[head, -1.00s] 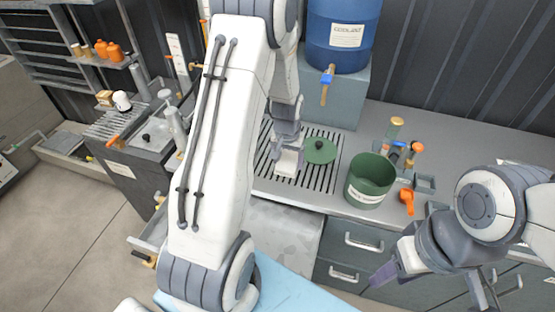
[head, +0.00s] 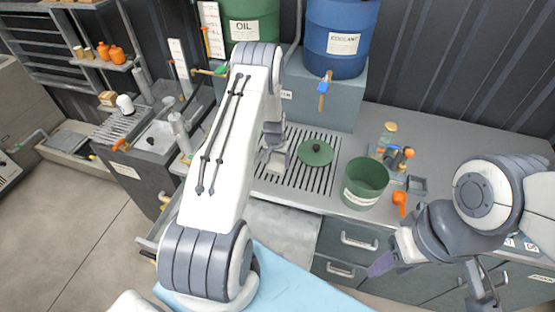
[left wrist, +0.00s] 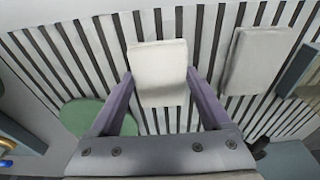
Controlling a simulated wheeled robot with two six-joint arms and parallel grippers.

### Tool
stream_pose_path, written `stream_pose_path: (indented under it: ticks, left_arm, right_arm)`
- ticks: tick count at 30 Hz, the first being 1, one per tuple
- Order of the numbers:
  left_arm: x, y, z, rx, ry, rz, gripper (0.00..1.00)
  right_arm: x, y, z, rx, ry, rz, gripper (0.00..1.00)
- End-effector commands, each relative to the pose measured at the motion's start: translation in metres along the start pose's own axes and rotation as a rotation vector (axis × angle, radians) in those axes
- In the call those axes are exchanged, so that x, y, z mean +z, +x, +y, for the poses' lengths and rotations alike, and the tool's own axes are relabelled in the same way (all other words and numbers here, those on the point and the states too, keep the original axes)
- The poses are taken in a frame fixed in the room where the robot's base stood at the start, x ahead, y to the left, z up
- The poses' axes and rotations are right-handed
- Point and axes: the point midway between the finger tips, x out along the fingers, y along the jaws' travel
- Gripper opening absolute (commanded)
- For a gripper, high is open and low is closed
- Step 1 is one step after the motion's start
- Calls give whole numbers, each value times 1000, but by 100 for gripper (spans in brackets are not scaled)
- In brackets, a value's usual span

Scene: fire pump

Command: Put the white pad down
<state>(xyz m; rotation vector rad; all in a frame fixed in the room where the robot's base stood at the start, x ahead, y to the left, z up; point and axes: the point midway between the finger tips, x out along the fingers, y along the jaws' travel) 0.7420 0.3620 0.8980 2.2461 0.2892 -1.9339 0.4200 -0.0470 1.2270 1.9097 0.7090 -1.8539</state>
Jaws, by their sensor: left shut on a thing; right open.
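The white pad (left wrist: 158,72) is between the two fingers of my left gripper (left wrist: 158,88) in the left wrist view, over a slotted grate (left wrist: 195,20). I cannot tell whether the pad touches the grate. In the head view my left gripper (head: 270,158) is at the left part of the grate (head: 314,178), left of a green lid (head: 316,153). My arm hides much of that area. A second pale pad (left wrist: 258,58) lies on the grate to the right in the left wrist view. My right gripper (head: 428,283) is open and empty in front of the drawers.
A green bucket (head: 364,186) stands right of the grate, with an orange-handled thing (head: 400,201), a small tray (head: 416,184) and a bottle (head: 387,135) nearby. Blue coolant (head: 340,40) and green oil (head: 250,25) drums stand behind. The counter's back right is clear.

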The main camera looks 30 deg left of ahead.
Motion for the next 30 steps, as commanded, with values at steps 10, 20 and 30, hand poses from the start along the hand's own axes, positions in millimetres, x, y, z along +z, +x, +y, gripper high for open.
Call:
stream_pose_path:
  ticks: [10, 20, 30]
  left_arm:
    - [1, 5, 0, 0, 0, 1, 37]
    - [1, 5, 0, 0, 0, 0, 100]
    - [0, -22, 0, 0, 0, 4, 100]
  right_arm:
    - [0, 3, 0, 0, 0, 0, 47]
    - [0, 3, 0, 0, 1, 0, 47]
    - [1, 13, 1, 0, 2, 0, 47]
